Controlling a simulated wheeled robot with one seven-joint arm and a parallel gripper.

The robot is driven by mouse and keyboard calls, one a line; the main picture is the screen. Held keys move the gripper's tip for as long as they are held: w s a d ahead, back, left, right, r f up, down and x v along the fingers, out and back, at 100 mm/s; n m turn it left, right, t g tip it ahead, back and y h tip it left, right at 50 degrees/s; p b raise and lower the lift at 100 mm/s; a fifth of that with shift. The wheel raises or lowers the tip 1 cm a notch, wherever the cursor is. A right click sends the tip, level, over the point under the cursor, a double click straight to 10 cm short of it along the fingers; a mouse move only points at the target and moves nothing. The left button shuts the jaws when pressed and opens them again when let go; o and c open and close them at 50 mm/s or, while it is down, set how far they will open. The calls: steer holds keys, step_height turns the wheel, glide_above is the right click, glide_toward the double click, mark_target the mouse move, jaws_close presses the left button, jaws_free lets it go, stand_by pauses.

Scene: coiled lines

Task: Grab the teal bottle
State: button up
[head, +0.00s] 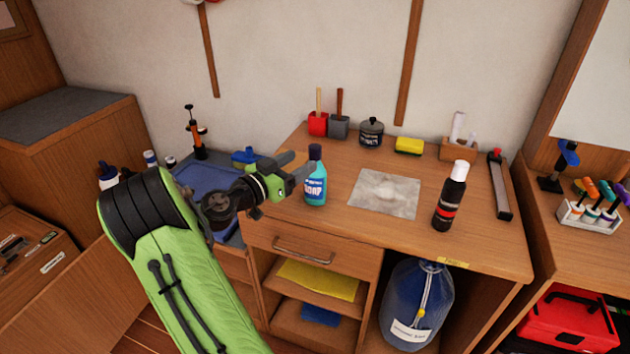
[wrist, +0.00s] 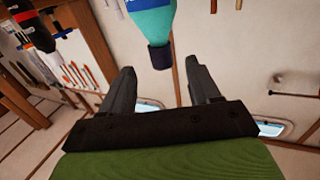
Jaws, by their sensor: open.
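The teal bottle (head: 315,184) has a dark cap and a label reading "SOAP". It stands upright on the wooden desk (head: 400,235) near its left front part in the head view. My gripper (head: 298,170) is open at its left, close to it; whether they touch I cannot tell from the head view. In the wrist view the teal bottle (wrist: 152,20) appears upside down at the top, its dark cap pointing down. It is beyond the two fingertips of my gripper (wrist: 160,78), with nothing between them.
A black bottle with a white cap (head: 450,198) stands to the right on the desk. A grey cloth (head: 385,192) lies between the bottles. A dark pot (head: 371,133), a yellow sponge (head: 409,145) and a red holder (head: 318,123) stand at the back. A blue tray (head: 205,180) is at the left.

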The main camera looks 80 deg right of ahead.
mark_target(311, 156)
steer(key=x, duration=0.7)
steer(key=shift+f, duration=0.1)
steer(key=shift+w+a, duration=0.1)
steer(key=shift+w, duration=0.05)
jaws_close()
